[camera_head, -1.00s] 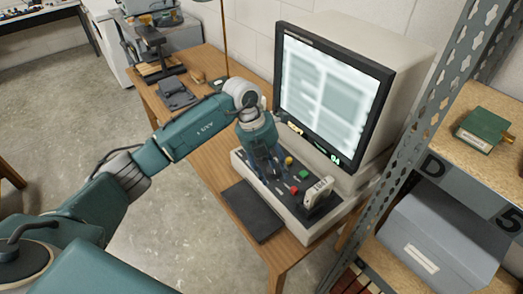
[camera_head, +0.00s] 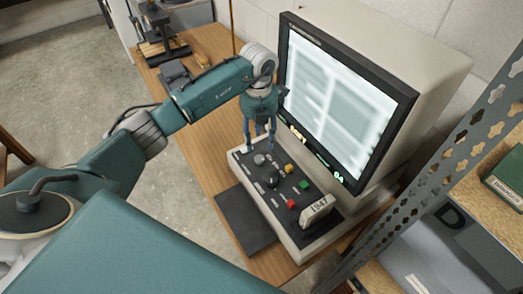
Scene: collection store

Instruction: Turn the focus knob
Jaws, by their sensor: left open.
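The control panel (camera_head: 251,178) is a dark sloped face on a pale console below a monitor. It carries a small grey knob (camera_head: 259,159) near its far left end and a larger black knob (camera_head: 271,181) near the middle. The labels are too small to read, so I cannot tell which is the focus knob. The monitor screen (camera_head: 325,98) shows a blurred pale page. My left gripper (camera_head: 259,149) points down with fingers apart at the panel's far end, close to the grey knob. I cannot tell whether it touches. My right gripper is out of view.
A metal shelf upright (camera_head: 440,150) stands close on the right.

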